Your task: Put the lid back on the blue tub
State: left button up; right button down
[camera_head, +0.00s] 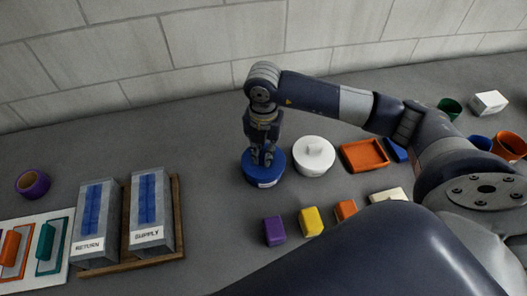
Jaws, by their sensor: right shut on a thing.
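The blue tub (265,182) stands on the grey bench near the middle of the head view, with a pale label on its front. A blue lid (275,160) shows at its top, under my right gripper (262,162). My right gripper points straight down and is shut on the lid's grip, which its fingers hide. The lid looks level and over the tub; I cannot tell whether it is fully seated. My left gripper is not in view.
A white lidded tub (314,158) stands close on the right, beside an orange tray (364,156). Purple (275,231), yellow (311,221) and orange (346,209) blocks lie in front. RETURN and SUPPLY bins (151,238) stand left. Bench between is clear.

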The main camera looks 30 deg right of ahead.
jog(key=shift+f+b, duration=0.2)
jog(key=shift+b, duration=0.2)
dwell(0.9)
jog(key=c, duration=1.5)
grip_release()
jog(key=o, duration=0.5)
jog(key=shift+r+p, duration=2.2)
jog(key=shift+r, duration=1.35)
